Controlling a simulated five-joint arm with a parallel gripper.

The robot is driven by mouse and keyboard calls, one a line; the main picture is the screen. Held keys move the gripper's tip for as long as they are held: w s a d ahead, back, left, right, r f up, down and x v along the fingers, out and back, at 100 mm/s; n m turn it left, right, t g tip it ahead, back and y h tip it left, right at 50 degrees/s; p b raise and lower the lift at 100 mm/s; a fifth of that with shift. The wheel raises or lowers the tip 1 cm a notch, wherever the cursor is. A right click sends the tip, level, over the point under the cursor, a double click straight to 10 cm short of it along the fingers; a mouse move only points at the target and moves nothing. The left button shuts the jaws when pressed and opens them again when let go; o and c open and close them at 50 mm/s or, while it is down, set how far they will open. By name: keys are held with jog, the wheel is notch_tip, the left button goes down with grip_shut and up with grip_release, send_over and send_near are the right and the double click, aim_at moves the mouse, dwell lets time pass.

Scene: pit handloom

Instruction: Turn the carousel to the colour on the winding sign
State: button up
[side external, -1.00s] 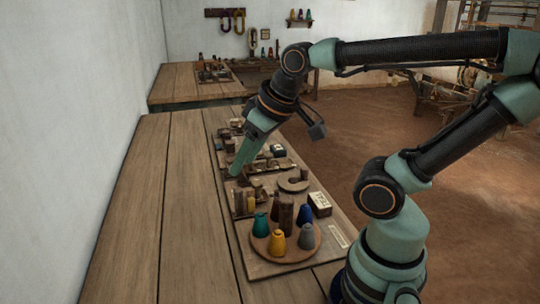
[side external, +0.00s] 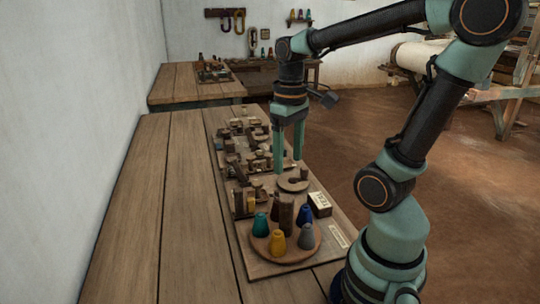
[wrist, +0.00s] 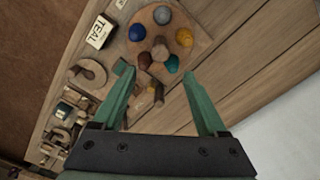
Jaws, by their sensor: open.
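The carousel (side external: 268,252) is a round wooden disc with a brown central post (side external: 286,212). Around the post stand a teal cone (side external: 260,226), a yellow cone (side external: 277,243), a grey cone (side external: 306,238), a blue cone (side external: 305,216) and a brown cone, which shows in the wrist view (wrist: 145,61). The winding sign (side external: 320,204), a small white-faced block, stands beside the disc and reads TEAL in the wrist view (wrist: 100,32). My gripper (side external: 288,165) is open and points down, behind the carousel in the side view. In the wrist view the carousel lies beyond its fingertips (wrist: 157,76).
A horseshoe-shaped wooden piece (side external: 292,183) lies on the board behind the carousel. Several small wooden parts and bobbins crowd the board further back. The bench top (side external: 150,210) to the left is clear. A second bench (side external: 180,85) stands behind.

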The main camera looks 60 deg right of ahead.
aim_at(287, 198)
notch_tip(287, 198, down, 10)
jog(key=shift+f, duration=0.2)
jog(key=shift+c, duration=0.3)
grip_shut()
jog(key=shift+r, duration=0.1)
dwell(1.2)
